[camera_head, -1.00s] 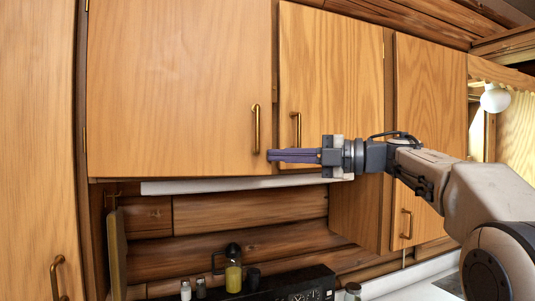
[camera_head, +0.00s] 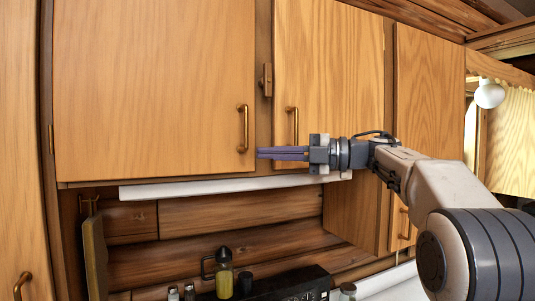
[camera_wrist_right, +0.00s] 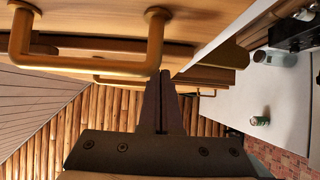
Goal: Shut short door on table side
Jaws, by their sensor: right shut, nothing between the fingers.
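Two wooden upper cabinet doors are in front of me: a wide left one (camera_head: 150,90) with a brass handle (camera_head: 243,128), and a narrower middle one (camera_head: 335,75) with its own handle (camera_head: 293,125). A small catch (camera_head: 266,80) shows between them, beside the left door's free edge. I cannot tell surely how far that door stands from its frame. My right gripper (camera_head: 258,153) is shut and empty, its tips by the left door's lower right corner. In the right wrist view the closed fingers (camera_wrist_right: 160,80) point up beside a near handle (camera_wrist_right: 95,68). My left gripper is out of view.
A white strip (camera_head: 190,190) runs under the doors. A narrow board (camera_head: 94,255) stands at left. A third door (camera_head: 425,100) is at right.

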